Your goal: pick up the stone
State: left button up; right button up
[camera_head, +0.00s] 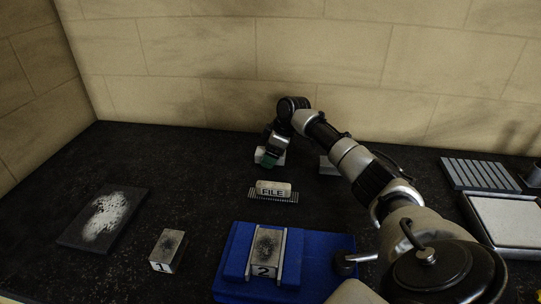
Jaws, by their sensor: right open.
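A grey block marked 1 (168,251), with a dark smudge on top, lies on the dark bench at the lower left. A similar block marked 2 (265,252) sits between pale rails on a blue base (330,262). Which one the task calls the stone is not clear from the picture. My right gripper (270,156) is open at the back of the bench, beyond both blocks. My left gripper is not in view.
A pale piece labelled FILE (273,188) lies mid-bench. A dark plate with white residue (103,217) is at left. A slatted grey tray (481,174) and a pale-topped box (508,221) stand at right. A stone-block wall closes the back.

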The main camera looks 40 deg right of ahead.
jog(key=shift+c, duration=0.5)
jog(key=c, duration=1)
jog(key=shift+r, duration=0.2)
jog(key=shift+r, duration=0.25)
notch_tip(320, 180, up, 4)
jog(key=shift+s+d+f+b, duration=0.15)
jog(key=shift+f+b, duration=0.1)
jog(key=shift+b, duration=0.3)
jog(key=shift+s+d+r+b, duration=0.5)
jog(key=shift+s+r, duration=0.6)
jog(key=shift+s, duration=0.7)
jog(key=shift+s+d+r+b, duration=0.5)
jog(key=shift+s+r, duration=0.65)
jog(key=shift+s, duration=0.65)
jog(key=shift+s+d+r+b, duration=0.35)
jog(key=shift+s+d+r, duration=0.3)
jog(key=shift+s+r, duration=0.8)
jog(key=shift+s+f, duration=0.35)
